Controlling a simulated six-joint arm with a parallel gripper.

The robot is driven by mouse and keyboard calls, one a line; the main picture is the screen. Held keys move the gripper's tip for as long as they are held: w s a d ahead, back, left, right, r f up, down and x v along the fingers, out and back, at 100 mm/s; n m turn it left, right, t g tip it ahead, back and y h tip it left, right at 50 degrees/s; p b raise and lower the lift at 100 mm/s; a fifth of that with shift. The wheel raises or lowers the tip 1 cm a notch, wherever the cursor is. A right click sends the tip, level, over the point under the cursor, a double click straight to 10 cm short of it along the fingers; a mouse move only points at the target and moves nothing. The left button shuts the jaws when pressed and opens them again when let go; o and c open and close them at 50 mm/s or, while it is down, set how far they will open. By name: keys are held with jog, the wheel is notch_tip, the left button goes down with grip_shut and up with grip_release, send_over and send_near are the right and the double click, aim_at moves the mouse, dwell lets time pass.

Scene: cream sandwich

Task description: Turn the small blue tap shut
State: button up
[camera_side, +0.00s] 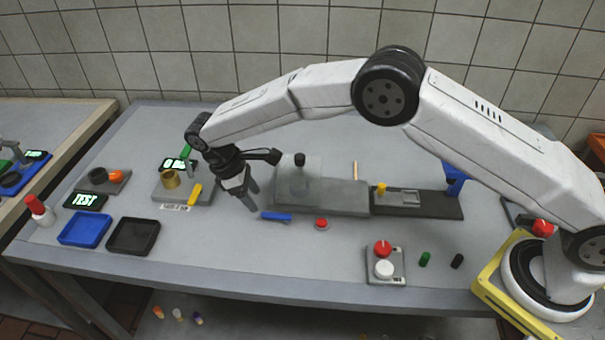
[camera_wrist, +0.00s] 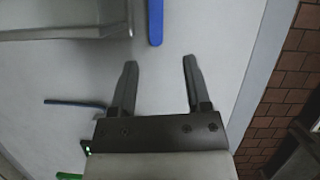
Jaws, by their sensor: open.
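A flat blue bar (camera_side: 276,216) lies at the front left corner of the grey block. It also shows at the top of the wrist view (camera_wrist: 155,22), beyond my fingertips and between their lines. It looks like the blue tap's lever, but no tap body shows, so I cannot tell for sure. My gripper (camera_side: 252,200) points down, just left of the bar and apart from it. In the wrist view its two fingers (camera_wrist: 160,62) are open with nothing between them.
The grey block (camera_side: 325,197) stands right of my gripper, with a black knob (camera_side: 300,160) behind. A red button (camera_side: 321,223) is right of the bar. A scale with a brass cup (camera_side: 170,179) and yellow handle is left.

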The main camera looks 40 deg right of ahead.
jog(key=shift+v, duration=1)
jog(key=shift+s+d+r+y, duration=0.1)
jog(key=shift+d+y, duration=0.1)
jog(key=shift+y, duration=0.2)
